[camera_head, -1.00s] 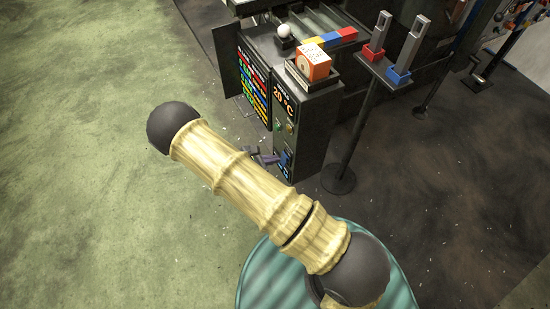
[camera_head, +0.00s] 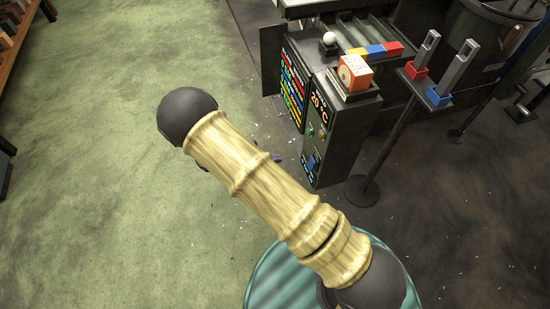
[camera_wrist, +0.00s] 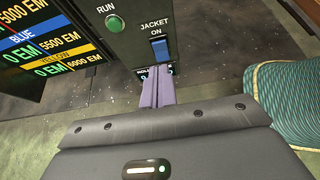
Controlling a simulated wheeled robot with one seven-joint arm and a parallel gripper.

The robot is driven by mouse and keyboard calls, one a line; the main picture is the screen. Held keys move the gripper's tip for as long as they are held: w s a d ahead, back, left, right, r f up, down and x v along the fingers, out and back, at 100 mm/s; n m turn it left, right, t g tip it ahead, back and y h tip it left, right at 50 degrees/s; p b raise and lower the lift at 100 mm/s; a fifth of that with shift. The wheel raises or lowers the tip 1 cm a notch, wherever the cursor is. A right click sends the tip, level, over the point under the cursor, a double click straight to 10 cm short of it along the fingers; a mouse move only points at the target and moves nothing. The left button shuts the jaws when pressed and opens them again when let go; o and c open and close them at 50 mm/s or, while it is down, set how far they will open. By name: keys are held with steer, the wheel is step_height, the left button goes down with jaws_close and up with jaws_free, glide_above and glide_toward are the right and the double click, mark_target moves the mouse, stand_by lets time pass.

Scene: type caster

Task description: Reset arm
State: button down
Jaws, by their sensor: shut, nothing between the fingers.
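My arm (camera_head: 260,180), with pale ridged links and dark round joints, crosses the middle of the head view. My gripper (camera_wrist: 160,72) shows in the wrist view as two purple fingers, shut together and empty. The fingertips overlap the lower front of the dark control cabinet (camera_head: 336,150), just below its blue JACKET switch (camera_wrist: 160,48). Whether they touch it I cannot tell. In the head view only a small purple bit of the gripper (camera_head: 277,157) shows past my arm; the rest is hidden.
The cabinet carries an orange-and-white cube (camera_head: 354,73) and a green RUN button (camera_wrist: 114,23). A colour-listed panel (camera_head: 294,90) stands to its left. A stand with red and blue holders (camera_head: 428,85) is at right. Green floor (camera_head: 100,220) at left is open.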

stand_by(0.3)
steer(key=s+d+r+m+y, duration=0.6)
steer(key=d+r+m, duration=0.1)
steer(key=r+m, duration=0.4)
steer(key=s+d+r+m+y, duration=0.55)
steer(key=d+r+m, duration=0.25)
steer(key=r+m, duration=0.2)
step_height(320, 180, up, 22)
steer(key=p, duration=2.2)
steer(key=shift+w+a+r+g, duration=0.15)
steer(key=shift+a+r+g, duration=0.1)
steer(key=shift+g, duration=0.15)
steer(key=shift+f+y, duration=0.1)
steer(key=shift+y, duration=0.15)
